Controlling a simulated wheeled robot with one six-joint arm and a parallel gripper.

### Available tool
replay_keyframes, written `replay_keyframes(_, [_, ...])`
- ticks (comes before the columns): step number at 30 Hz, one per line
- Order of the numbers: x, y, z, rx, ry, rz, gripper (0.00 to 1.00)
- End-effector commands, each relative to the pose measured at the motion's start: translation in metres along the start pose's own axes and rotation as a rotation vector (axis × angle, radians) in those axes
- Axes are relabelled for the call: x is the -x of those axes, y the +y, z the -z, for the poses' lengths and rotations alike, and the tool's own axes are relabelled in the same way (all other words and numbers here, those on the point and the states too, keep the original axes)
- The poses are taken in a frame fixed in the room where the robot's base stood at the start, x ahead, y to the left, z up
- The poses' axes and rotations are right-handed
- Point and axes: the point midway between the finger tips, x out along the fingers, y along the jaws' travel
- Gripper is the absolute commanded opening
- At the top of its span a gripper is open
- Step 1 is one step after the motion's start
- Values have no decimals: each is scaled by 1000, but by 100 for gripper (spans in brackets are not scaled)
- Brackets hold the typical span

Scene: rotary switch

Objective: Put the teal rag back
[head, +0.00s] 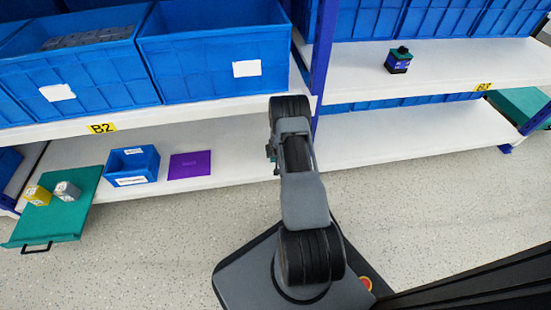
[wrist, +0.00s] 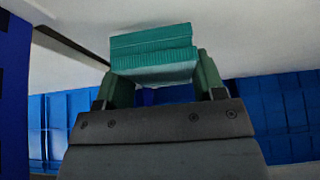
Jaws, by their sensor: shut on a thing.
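The teal rag (wrist: 152,45) looks like a folded block with ribbed edges in the wrist view. My gripper (wrist: 158,78) is shut on it, with one green finger on each side. The rag sits beyond the dark gripper body, close to a pale shelf surface; I cannot tell whether it touches that surface. In the head view my arm hides the gripper and the rag.
A blue bin (head: 131,166) and a purple mat (head: 189,165) lie on the lower shelf. A teal pull-out tray (head: 48,222) holds a yellow block and a grey block. A dark item (head: 398,61) stands on the right shelf. A blue post (head: 322,45) rises beside my arm.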

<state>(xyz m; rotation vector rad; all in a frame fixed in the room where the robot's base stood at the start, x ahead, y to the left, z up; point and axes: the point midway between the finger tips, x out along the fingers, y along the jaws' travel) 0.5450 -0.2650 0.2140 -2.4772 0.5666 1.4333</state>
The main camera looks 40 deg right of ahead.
Motion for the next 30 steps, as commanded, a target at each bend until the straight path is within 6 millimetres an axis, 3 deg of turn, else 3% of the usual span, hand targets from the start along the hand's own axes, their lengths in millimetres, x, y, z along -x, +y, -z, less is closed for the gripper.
replay_keyframes(6, [-27,0,-15,-1,-1,0,44])
replay_keyframes(19, [-30,0,-17,0,0,0,44])
replay_keyframes(20, [-30,0,-16,0,0,0,66])
replay_keyframes(27, [-30,0,-16,0,0,0,89])
replay_keyframes(30, [-30,0,-16,0,0,0,89])
